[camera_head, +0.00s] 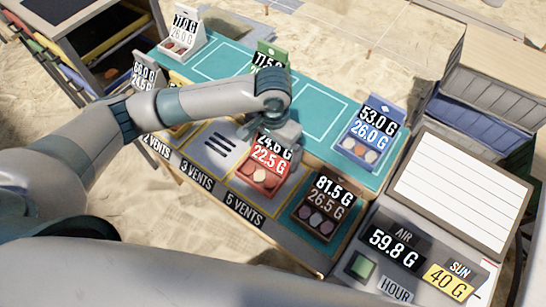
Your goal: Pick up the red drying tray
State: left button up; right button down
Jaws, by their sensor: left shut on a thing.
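The red drying tray (257,181) is in the middle of the head view, with a label reading 24.6 G and 22.5 G and several small round pieces in it. It is at the bench's yellow-lined vent area, above the 5 VENTS label. My left gripper (268,136) is at the tray's back edge, by its label, and is shut on the tray. The gripper's fingers are largely hidden by my wrist. I cannot tell whether the tray is lifted clear of the surface. My right gripper is not in view.
A blue tray (361,147) stands to the right and a dark brown tray (318,221) at front right. White (175,47), green (285,60) and yellow (177,82) trays stand farther back or left. A grey console (378,275) is at lower right. The teal mat's middle is free.

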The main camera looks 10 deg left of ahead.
pick_arm(q)
jog(key=s+d+r, duration=0.3)
jog(key=s+r, duration=0.3)
jog(key=s, duration=0.5)
jog(key=shift+d+r, duration=0.35)
jog(key=shift+d, duration=0.05)
jog(key=w+a+r+n, duration=0.2)
jog(key=w+a+r, duration=0.2)
jog(key=a, duration=0.3)
jog(key=w+a+r+n, duration=0.2)
jog(key=w+a+r, duration=0.2)
jog(key=a, duration=0.3)
jog(key=shift+w+r, duration=0.4)
jog(key=shift+w, duration=0.05)
jog(key=shift+d, duration=0.15)
